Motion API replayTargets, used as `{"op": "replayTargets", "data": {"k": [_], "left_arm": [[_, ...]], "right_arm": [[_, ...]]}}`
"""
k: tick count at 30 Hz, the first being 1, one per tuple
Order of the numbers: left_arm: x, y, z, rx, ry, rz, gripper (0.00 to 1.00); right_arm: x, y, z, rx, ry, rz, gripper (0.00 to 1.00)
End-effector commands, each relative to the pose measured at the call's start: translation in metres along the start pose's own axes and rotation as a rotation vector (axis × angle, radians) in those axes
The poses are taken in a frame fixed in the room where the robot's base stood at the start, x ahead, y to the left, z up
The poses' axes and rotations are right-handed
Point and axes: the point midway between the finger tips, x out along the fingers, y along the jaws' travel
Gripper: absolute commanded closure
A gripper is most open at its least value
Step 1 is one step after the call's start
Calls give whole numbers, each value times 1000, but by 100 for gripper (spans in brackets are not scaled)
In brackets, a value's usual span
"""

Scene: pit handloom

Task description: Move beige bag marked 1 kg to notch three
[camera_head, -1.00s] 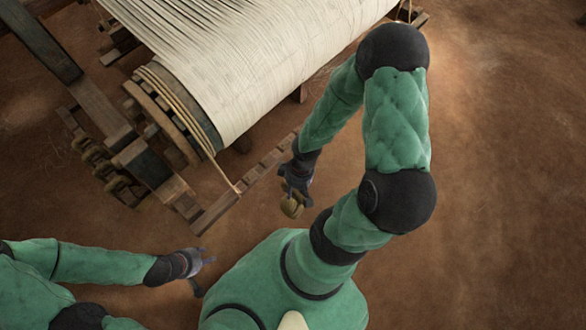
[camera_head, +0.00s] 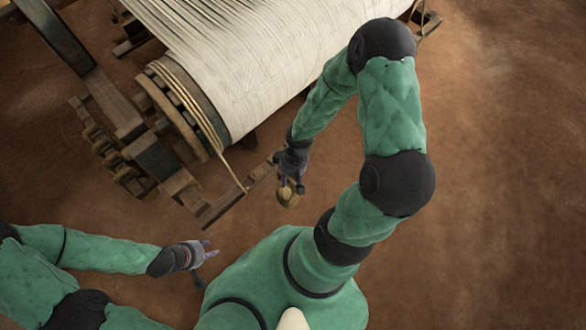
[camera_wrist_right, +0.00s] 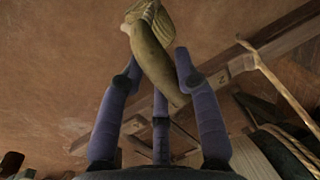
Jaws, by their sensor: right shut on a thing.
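The beige bag (camera_head: 287,194) hangs from my right gripper (camera_head: 289,178), just right of the notched wooden bar (camera_head: 222,207) beside the cloth roller. In the right wrist view the bag (camera_wrist_right: 153,58) sits between the fingers of my right gripper (camera_wrist_right: 157,72), which are shut on it. No weight marking is readable on it. The bag looks apart from the bar. My left gripper (camera_head: 208,255) is open and empty, left of my body.
A taut rope (camera_head: 232,170) runs from the roller (camera_head: 185,100) to the bar; it also crosses the right wrist view (camera_wrist_right: 275,78). The white warp (camera_head: 260,60) and dark loom beams (camera_head: 100,105) lie beyond. The earthen floor on the right is clear.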

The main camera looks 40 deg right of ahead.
Motion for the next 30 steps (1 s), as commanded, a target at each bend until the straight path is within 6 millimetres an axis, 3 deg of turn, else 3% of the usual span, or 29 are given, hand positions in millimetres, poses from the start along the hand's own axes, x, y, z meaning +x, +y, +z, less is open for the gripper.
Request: {"op": "replayTargets", "data": {"k": [30], "left_arm": [[-14,5,0,0,0,0,60]], "right_arm": [[5,1,-60,1,2,0,100]]}}
